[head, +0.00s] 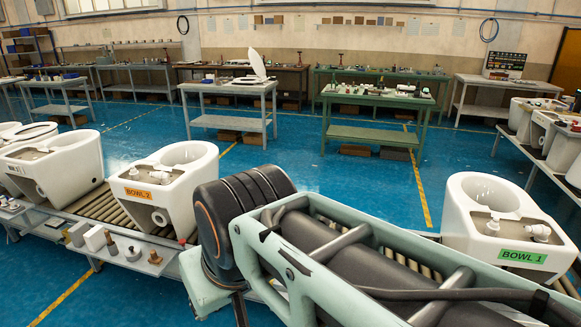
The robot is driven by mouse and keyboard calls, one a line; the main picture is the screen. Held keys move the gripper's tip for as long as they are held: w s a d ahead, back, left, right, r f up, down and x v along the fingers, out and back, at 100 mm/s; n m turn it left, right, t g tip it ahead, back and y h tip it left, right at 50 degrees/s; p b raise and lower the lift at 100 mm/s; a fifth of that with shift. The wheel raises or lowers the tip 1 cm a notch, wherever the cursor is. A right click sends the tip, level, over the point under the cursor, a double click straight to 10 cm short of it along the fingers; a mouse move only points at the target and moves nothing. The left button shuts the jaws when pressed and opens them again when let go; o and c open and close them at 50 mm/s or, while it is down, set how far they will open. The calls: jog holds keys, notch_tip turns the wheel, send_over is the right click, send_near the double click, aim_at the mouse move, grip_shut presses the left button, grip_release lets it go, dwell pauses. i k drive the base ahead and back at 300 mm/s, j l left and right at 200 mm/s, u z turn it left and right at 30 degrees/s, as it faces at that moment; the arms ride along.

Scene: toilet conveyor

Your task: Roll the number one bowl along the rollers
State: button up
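The number one bowl (478,200) is a white toilet bowl with a green "BOWL 1" label (522,257) on its near side. It stands upright on the roller conveyor at the right in the head view. The rollers (97,206) show as tan bars at the left, and a few show beside the number one bowl. My large pale green arm (330,275) crosses the lower middle and hides much of the conveyor left of this bowl. My gripper is not in view, so I cannot tell whether anything touches the bowl.
A white bowl with an orange "BOWL 2" label (168,190) stands on the rollers left of my arm, with another white bowl (55,165) farther left. Small fittings (95,238) lie on the conveyor's near ledge. Workbenches (375,101) stand behind, across open blue floor (330,172).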

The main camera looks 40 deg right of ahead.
aim_at(486, 231)
jog(key=z, duration=2.7)
jog(key=i+l, duration=0.15)
jog(key=i, duration=0.2)
jog(key=i+l, duration=0.15)
jog(key=i, duration=0.2)
jog(key=l+z, duration=0.05)
